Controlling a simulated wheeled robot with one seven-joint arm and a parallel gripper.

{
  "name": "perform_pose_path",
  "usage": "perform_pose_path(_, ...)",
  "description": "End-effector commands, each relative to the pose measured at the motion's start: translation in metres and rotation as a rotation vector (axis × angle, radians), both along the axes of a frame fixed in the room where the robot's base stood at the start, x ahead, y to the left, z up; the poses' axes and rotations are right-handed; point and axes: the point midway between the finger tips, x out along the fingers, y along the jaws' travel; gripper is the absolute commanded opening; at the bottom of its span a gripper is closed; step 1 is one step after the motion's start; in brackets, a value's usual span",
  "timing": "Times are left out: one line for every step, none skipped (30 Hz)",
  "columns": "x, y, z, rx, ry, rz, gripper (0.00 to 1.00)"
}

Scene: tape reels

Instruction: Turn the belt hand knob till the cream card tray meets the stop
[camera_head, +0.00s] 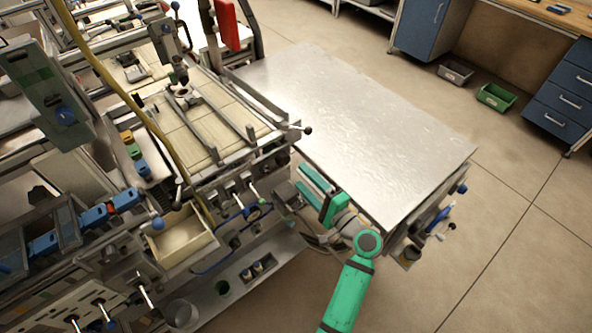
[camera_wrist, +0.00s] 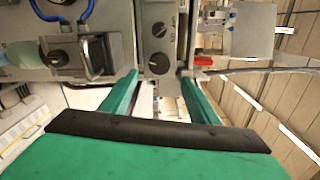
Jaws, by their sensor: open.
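My gripper (camera_head: 300,176) is open and empty beside the machine's front side, left of the metal table. In the wrist view its two green fingers (camera_wrist: 158,76) point at a grey panel (camera_wrist: 157,48) with two dark round knobs (camera_wrist: 158,63). The lower knob lies between the fingertips in the picture; I cannot tell contact. Another dark knob (camera_wrist: 57,58) is at the left. A dark ball-ended rod (camera_head: 308,130) sticks out at the belt's corner. I cannot tell which is the belt hand knob. A cream open box (camera_head: 203,242) may be the card tray. I cannot identify the stop.
A bare metal table (camera_head: 370,110) stands right of my gripper. The machine's pale slatted belt (camera_head: 225,135) carries metal rails. A yellow hose (camera_head: 110,80) crosses above the machine. Grey and green bins (camera_head: 496,95) lie on the floor by blue drawers (camera_head: 565,90). The right floor is clear.

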Motion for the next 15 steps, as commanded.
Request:
perform_pose_path(-0.006, -0.006, -0.001, 0.0, 0.002, -0.003, 0.55)
perform_pose_path(-0.009, -0.007, 0.0, 0.001, 0.001, -0.003, 0.55)
perform_pose_path(-0.012, -0.009, 0.0, 0.0, -0.001, -0.001, 0.55)
perform_pose_path(-0.015, -0.01, 0.0, 0.0, 0.0, 0.001, 0.55)
perform_pose_path(-0.016, -0.011, 0.0, 0.0, 0.0, 0.002, 0.55)
perform_pose_path(-0.019, -0.012, 0.0, 0.0, 0.0, 0.002, 0.55)
perform_pose_path(-0.02, -0.013, 0.0, 0.0, 0.0, 0.002, 0.55)
perform_pose_path(-0.021, -0.014, 0.0, 0.0, 0.0, 0.001, 0.55)
perform_pose_path(-0.021, -0.015, 0.0, 0.0, 0.0, 0.0, 0.55)
perform_pose_path(-0.022, -0.016, 0.0, 0.0, -0.001, -0.001, 0.55)
perform_pose_path(-0.022, -0.017, 0.0, 0.0, -0.001, -0.002, 0.55)
perform_pose_path(-0.022, -0.017, 0.0, 0.0, -0.001, -0.002, 0.55)
perform_pose_path(-0.022, -0.018, 0.0, 0.0, 0.0, -0.003, 0.55)
perform_pose_path(-0.022, -0.018, 0.0, 0.0, 0.0, -0.003, 0.55)
perform_pose_path(-0.022, -0.018, 0.0, 0.0, 0.0, -0.004, 0.55)
